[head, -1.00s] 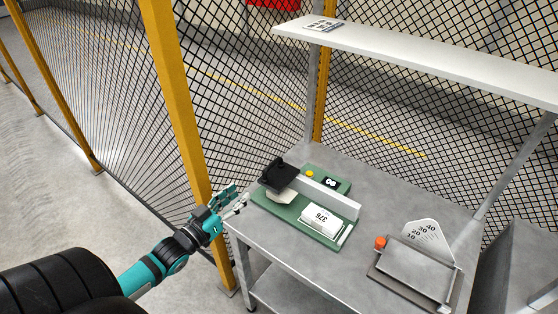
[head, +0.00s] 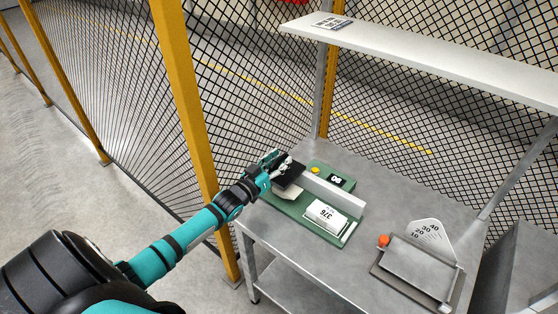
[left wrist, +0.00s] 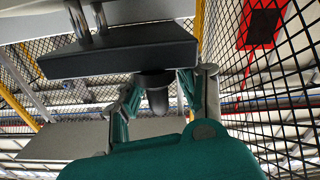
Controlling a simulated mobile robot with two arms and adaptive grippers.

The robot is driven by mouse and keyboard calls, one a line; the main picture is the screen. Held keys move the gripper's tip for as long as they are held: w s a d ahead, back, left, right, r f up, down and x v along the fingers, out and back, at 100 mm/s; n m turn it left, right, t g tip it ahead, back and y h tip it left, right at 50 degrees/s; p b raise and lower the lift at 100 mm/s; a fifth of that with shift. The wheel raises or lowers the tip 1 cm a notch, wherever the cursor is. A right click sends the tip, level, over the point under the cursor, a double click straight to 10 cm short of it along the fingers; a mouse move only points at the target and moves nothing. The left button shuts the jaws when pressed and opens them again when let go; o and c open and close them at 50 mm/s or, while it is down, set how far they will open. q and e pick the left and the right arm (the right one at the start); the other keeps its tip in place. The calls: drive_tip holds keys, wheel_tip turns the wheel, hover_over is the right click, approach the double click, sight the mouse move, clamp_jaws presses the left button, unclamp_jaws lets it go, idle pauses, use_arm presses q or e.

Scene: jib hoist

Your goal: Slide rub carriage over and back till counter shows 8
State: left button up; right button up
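The black rub carriage (head: 290,176) sits at the left end of a pale rail on the green tester base (head: 288,208). The counter (head: 336,180) is a small black window with white digits, too small to read surely. My left gripper (head: 276,163) is at the carriage's far left side, partly over it. In the left wrist view the carriage (left wrist: 120,52) is a dark slab, with a dark round peg (left wrist: 156,92) below it. The left gripper's fingers (left wrist: 160,98) stand apart on either side of the peg, with gaps showing. My right gripper is not in view.
A yellow button (head: 315,170) is beside the counter. A white block marked 376 (head: 326,214) lies on the base. A grey device with an orange knob (head: 383,240) stands right on the table (head: 340,272). A shelf (head: 420,62) hangs above; mesh fencing is behind and left.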

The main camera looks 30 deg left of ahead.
use_arm(q)
clamp_jaws()
idle(0.4)
drive_tip(key=shift+d, duration=0.4)
drive_tip(key=d+p, duration=0.1)
drive_tip(key=d, duration=0.3)
drive_tip(key=s+d+p, duration=0.1)
drive_tip(key=d, duration=0.4)
drive_tip(key=d+p, duration=0.1)
drive_tip(key=d, duration=0.4)
drive_tip(key=shift+s+d+p, duration=0.15)
drive_tip(key=shift+d+p, duration=0.1)
drive_tip(key=shift+p, duration=0.15)
drive_tip(key=shift+f, duration=0.1)
